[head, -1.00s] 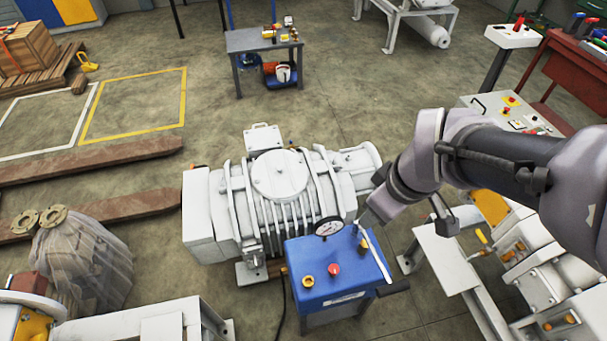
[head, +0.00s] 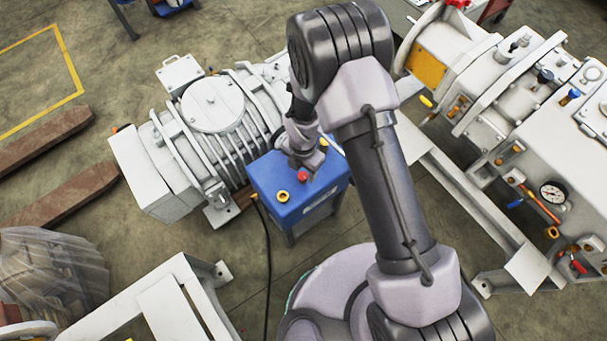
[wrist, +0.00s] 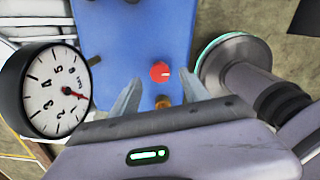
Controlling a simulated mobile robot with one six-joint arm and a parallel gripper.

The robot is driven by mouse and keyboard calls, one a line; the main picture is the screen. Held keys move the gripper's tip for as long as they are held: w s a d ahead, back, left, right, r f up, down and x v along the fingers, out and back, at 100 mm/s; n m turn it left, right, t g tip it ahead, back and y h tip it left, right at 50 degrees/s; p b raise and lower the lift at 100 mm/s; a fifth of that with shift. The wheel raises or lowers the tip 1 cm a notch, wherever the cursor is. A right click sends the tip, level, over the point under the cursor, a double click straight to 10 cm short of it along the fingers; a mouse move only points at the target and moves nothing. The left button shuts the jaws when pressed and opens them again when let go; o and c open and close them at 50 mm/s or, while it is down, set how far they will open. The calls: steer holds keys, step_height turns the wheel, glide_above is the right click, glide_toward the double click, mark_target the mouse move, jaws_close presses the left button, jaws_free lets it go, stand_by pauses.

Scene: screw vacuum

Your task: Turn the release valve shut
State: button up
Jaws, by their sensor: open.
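A blue box (head: 268,179) with fittings on top stands before the white ribbed pump (head: 190,165). A round red knob (head: 302,176) sits on the box top. In the wrist view the knob (wrist: 161,71) shows a small white mark; I cannot tell for sure that it is the release valve. My gripper (wrist: 163,79) is open, its fingertips to either side of the knob in the picture, with no contact visible. A yellow-brown fitting (wrist: 162,102) lies between the fingers, partly hidden by the gripper body. In the head view my gripper (head: 310,165) is over the box's far part.
A round pressure gauge (wrist: 48,90) stands at the left in the wrist view, close to my gripper. A yellow ring fitting (head: 283,196) is near the red knob. White machinery (head: 510,90) with pipes and valves fills the right. A cable runs over the floor.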

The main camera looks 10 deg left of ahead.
mark_target(303, 177)
steer(key=shift+f, duration=1.45)
jaws_close()
